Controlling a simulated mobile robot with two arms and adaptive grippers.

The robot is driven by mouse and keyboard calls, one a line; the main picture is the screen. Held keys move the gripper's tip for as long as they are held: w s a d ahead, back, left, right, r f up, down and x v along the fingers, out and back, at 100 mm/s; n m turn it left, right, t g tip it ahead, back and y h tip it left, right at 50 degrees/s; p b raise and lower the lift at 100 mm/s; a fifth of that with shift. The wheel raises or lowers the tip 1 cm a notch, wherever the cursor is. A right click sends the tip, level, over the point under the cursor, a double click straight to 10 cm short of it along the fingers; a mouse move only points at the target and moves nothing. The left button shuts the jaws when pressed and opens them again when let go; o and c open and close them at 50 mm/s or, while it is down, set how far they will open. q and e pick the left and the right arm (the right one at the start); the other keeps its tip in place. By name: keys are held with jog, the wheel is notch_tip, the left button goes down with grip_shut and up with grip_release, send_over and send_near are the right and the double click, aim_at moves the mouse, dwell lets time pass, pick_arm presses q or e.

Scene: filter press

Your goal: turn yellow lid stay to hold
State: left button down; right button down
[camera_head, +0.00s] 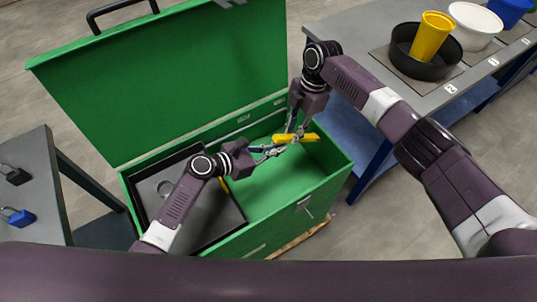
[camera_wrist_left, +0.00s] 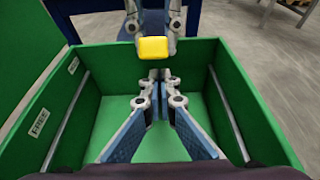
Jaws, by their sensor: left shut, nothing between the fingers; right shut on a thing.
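The green chest (camera_head: 335,168) stands open with its green lid (camera_head: 180,75) raised. A yellow piece (camera_head: 309,137) is between the fingers of my right gripper (camera_head: 291,136), above the chest's open right part. It shows in the left wrist view as a yellow block (camera_wrist_left: 155,48). I cannot tell whether it is attached to a lid stay. My left gripper (camera_head: 280,149) is shut and empty, just left of the yellow piece. In the left wrist view, a label reading FREE (camera_wrist_left: 40,123) is on the chest wall, with a second, unreadable label (camera_wrist_left: 73,66) farther along.
A black tray (camera_head: 229,218) fills the chest's left part, with a small yellow strip (camera_head: 223,185) by its edge. A grey table (camera_head: 35,160) with padlocks is at left. A bench (camera_head: 350,28) at right holds a black pan (camera_head: 425,69), a yellow cup (camera_head: 431,38) and bowls.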

aim_at(283, 141)
pick_arm(q)
jog(key=shift+w+d+r, duration=0.15)
jog(key=shift+d+r, duration=0.1)
jog(key=shift+r, duration=0.2)
jog(key=shift+w+d+r, duration=0.2)
jog(key=shift+d+r, duration=0.1)
jog(key=shift+r, duration=0.3)
jog(key=shift+w+d+r, duration=0.2)
jog(key=shift+d+r, duration=0.1)
jog(key=shift+r, duration=0.25)
pick_arm(e)
jog(key=c, duration=2.1)
grip_release()
jog(key=shift+s+a, duration=0.1)
pick_arm(q)
jog(key=shift+f, duration=0.2)
pick_arm(e)
jog(key=o, duration=0.3)
jog(key=shift+f, duration=0.1)
pick_arm(q)
jog(key=shift+a, duration=0.1)
